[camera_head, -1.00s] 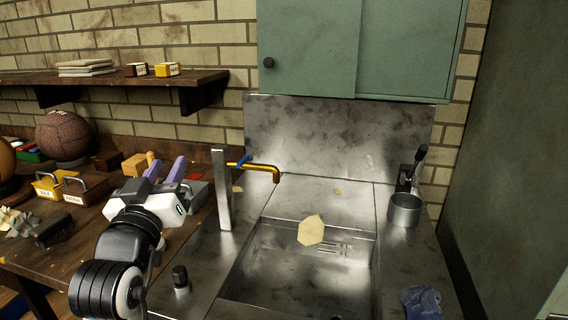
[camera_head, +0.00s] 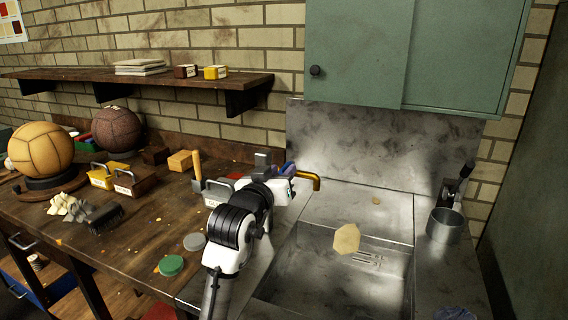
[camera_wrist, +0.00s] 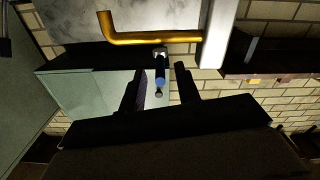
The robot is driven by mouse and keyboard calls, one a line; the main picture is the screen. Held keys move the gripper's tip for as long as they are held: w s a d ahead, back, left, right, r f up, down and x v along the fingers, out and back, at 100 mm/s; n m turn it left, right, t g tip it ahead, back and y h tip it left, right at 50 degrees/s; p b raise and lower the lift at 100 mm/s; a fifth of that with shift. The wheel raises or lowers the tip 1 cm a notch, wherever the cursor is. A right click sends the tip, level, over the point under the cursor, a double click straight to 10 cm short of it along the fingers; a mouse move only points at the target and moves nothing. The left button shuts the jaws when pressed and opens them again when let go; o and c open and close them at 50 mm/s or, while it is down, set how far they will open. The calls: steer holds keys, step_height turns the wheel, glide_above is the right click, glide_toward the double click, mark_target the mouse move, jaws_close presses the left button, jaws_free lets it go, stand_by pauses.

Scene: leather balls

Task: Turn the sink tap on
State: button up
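The sink tap has a yellow spout (camera_head: 308,179) over the back left of the metal sink (camera_head: 330,285). The spout (camera_wrist: 150,39), grey post (camera_wrist: 217,38) and blue lever (camera_wrist: 160,70) show in the wrist view. My gripper (camera_head: 287,170) is at the tap, with my arm hiding most of the post in the head view. In the wrist view my gripper (camera_wrist: 162,84) is open, its two dark fingers on either side of the lever's line. A gap shows between the lever and each finger. I cannot tell how far the lever reaches between them in depth.
A green cabinet (camera_head: 420,55) hangs above the sink. A metal cup (camera_head: 444,225) stands at the right. A yellowish piece (camera_head: 346,239) shows over the basin. The wooden bench (camera_head: 130,235) at the left holds balls, weights and a brush.

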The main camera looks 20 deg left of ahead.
steer(key=shift+w, duration=1.2)
jaws_close()
